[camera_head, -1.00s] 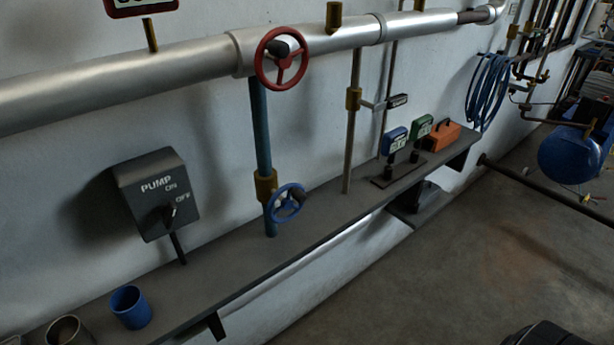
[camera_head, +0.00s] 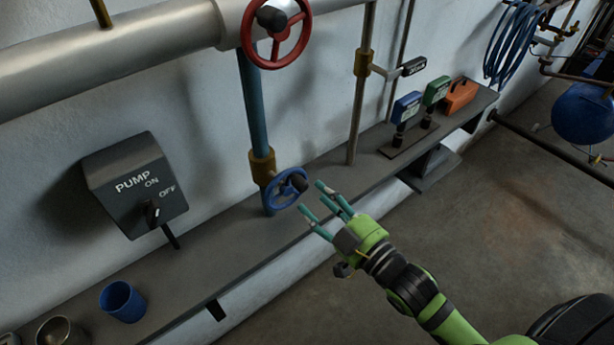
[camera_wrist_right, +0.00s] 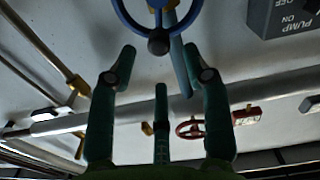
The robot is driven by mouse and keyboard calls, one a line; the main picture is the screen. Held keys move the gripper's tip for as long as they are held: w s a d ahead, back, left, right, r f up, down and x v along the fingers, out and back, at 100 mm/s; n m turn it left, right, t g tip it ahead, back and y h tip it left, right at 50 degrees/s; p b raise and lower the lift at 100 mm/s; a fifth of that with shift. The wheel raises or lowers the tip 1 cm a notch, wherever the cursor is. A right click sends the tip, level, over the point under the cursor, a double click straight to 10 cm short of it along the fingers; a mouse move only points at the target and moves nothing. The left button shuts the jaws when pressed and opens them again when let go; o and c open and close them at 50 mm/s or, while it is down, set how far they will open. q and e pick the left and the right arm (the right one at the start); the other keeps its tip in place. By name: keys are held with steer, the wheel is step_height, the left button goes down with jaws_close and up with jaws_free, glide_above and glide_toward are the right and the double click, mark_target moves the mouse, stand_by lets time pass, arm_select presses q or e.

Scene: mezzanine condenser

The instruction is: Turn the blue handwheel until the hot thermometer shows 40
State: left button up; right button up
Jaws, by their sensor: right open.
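The blue handwheel (camera_head: 285,189) sits low on the teal vertical pipe, just above the grey shelf, with a dark knob on its rim. My right gripper (camera_head: 318,198) is open and empty, a little to the right of the handwheel and apart from it, fingers pointing toward it. In the right wrist view the handwheel (camera_wrist_right: 158,20) is at the top centre, beyond the spread fingers (camera_wrist_right: 160,75). The hot thermometer cannot be made out in these frames. My left gripper is not in view.
A red handwheel (camera_head: 302,42) is above on the silver pipe. The pump switch box (camera_head: 133,185) is on the wall at left. A blue cup (camera_head: 122,302) stands on the shelf (camera_head: 215,262). Blue and green meters (camera_head: 405,107) and an orange box (camera_head: 461,95) stand at right.

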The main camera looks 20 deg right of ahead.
mark_target(305, 188)
steer(key=p+x, duration=0.1)
steer(key=x, duration=0.4)
steer(key=shift+r+p, duration=0.1)
steer(key=shift+p, duration=0.2)
steer(key=shift+w+a, duration=0.2)
steer(key=shift+w, duration=0.3)
jaws_close()
